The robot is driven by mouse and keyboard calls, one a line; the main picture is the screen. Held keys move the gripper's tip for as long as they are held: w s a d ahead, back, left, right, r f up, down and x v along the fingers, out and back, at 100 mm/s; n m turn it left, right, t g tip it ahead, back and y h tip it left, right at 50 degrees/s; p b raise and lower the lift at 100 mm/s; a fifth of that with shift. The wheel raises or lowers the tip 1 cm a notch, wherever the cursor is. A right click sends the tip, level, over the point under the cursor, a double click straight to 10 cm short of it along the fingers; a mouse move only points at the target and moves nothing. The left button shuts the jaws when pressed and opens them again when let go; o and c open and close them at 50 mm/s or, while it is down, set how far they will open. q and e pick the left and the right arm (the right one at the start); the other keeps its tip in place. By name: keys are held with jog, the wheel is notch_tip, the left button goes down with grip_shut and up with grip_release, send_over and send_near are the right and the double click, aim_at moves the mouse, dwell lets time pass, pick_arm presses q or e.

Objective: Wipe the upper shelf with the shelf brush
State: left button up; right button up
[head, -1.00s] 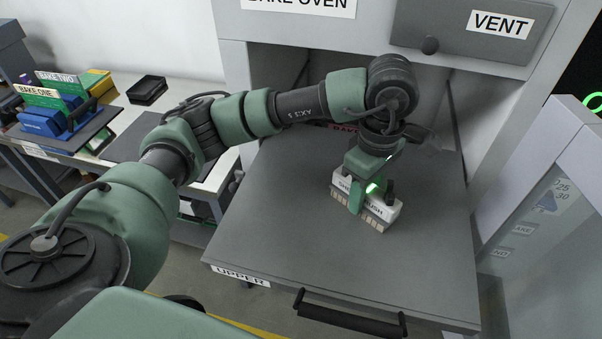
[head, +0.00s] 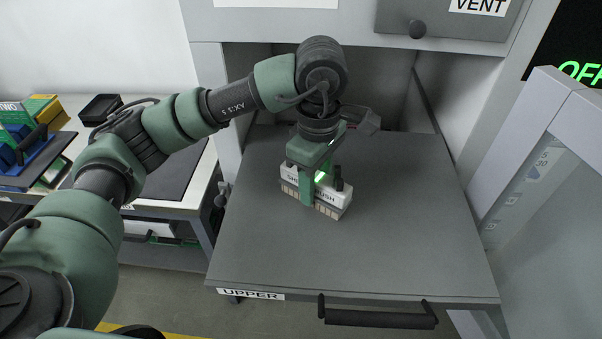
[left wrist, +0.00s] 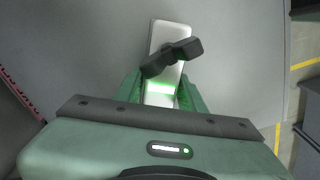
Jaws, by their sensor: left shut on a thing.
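The upper shelf (head: 400,235) is a flat grey board pulled out of the oven, with an "UPPER" label on its front edge. The shelf brush (head: 330,192) has a white body with dark lettering, tan bristles below and a dark handle. My left gripper (head: 318,180) is shut on the brush over the left-middle part of the shelf. The bristles look to be at the shelf surface; exact contact is hard to tell. In the left wrist view the brush (left wrist: 168,38) shows between the green fingers (left wrist: 160,92). My right gripper is in neither view.
Oven side walls (head: 455,90) flank the back of the shelf. A black handle (head: 378,318) juts from its front. A side table (head: 185,208) with blue and green items stands left. The shelf's right half is clear.

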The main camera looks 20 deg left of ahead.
aim_at(317, 175)
pick_arm(q)
notch_tip(317, 175, up, 4)
jog(key=shift+d+r+p, duration=0.1)
jog(key=shift+r+p, duration=0.05)
jog(key=shift+p, duration=0.7)
jog(key=shift+r+p, duration=0.35)
jog(key=shift+r, duration=0.4)
jog(key=shift+r+p, duration=0.35)
jog(key=shift+r, duration=0.85)
jog(key=shift+f, duration=0.1)
